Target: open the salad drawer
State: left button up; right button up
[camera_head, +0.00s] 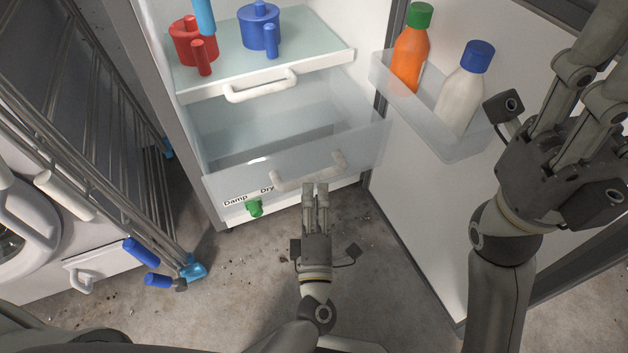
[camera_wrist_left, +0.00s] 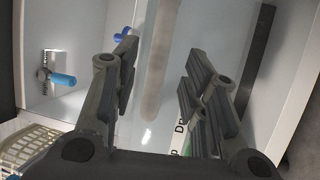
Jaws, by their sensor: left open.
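The salad drawer (camera_head: 225,180) is the clear bin low in the open fridge, under a glass shelf. Its pale bar handle (camera_head: 308,172) runs across the front.
The open door (camera_head: 435,215) carries orange and white bottles in a bin. A green knob (camera_head: 254,208) sits below the drawer. A wire rack (camera_head: 150,190) stands left.

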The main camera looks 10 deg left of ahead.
pick_arm(q)
jog(key=v, duration=0.6)
jog(key=shift+s, duration=0.3)
